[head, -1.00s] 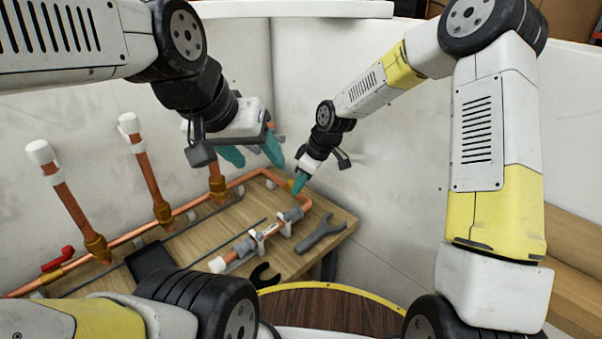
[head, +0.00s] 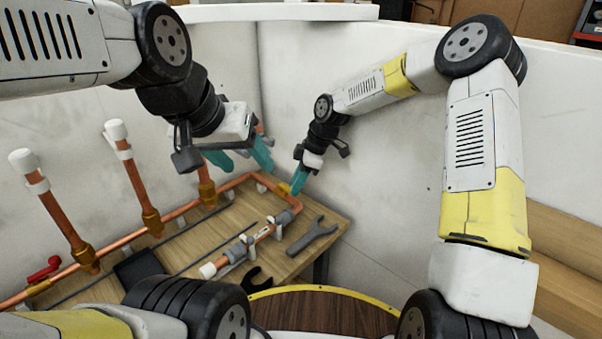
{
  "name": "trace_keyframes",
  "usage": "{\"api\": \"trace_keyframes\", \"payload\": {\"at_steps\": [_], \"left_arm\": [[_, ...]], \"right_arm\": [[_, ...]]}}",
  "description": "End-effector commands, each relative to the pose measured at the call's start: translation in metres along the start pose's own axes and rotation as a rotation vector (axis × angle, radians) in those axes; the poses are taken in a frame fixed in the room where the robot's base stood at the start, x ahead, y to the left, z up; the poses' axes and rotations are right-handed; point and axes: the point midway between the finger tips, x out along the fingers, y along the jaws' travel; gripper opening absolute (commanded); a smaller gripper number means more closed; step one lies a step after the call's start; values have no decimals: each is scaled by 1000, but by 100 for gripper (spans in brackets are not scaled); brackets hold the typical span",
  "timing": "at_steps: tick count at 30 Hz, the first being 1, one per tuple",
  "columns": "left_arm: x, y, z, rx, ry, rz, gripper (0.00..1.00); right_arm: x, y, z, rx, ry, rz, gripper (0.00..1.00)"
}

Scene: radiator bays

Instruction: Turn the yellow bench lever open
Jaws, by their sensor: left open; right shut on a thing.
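The yellow lever (head: 283,188) is a small piece on the copper pipe (head: 244,179) near the far right corner of the bench. My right gripper (head: 297,186) comes down beside it, its teal fingers close together and shut on the lever; the fingers partly hide the grip. How far the lever is turned cannot be made out at this size. My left gripper (head: 241,160) is open and empty, its teal fingers apart above the pipe, left of the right gripper.
A red lever (head: 44,270) is at the far left. Upright copper pipes with white caps (head: 115,130) rise at the back. Pale walls enclose the corner.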

Motion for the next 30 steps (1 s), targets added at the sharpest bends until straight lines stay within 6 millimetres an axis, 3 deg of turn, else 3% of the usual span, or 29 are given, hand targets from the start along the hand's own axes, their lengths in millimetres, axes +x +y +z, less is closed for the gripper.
{"api": "trace_keyframes", "payload": {"at_steps": [6, 7, 10, 21, 28, 30], "left_arm": [[0, 0, 0, 0, 0, 0, 58], [0, 0, 0, 0, 0, 0, 58], [0, 0, 0, 0, 0, 0, 58], [0, 0, 0, 0, 0, 0, 58], [0, 0, 0, 0, 0, 0, 58], [0, 0, 0, 0, 0, 0, 58]], "right_arm": [[1, 1, 2, 1, -2, 1, 0], [1, 1, 2, 1, -2, 1, 24], [1, 0, 2, 1, -2, 1, 43], [-3, 1, -1, 1, -1, 2, 43], [-37, 2, -14, 1, -2, 6, 43], [-35, -21, -12, -1, -5, 0, 43]]}}
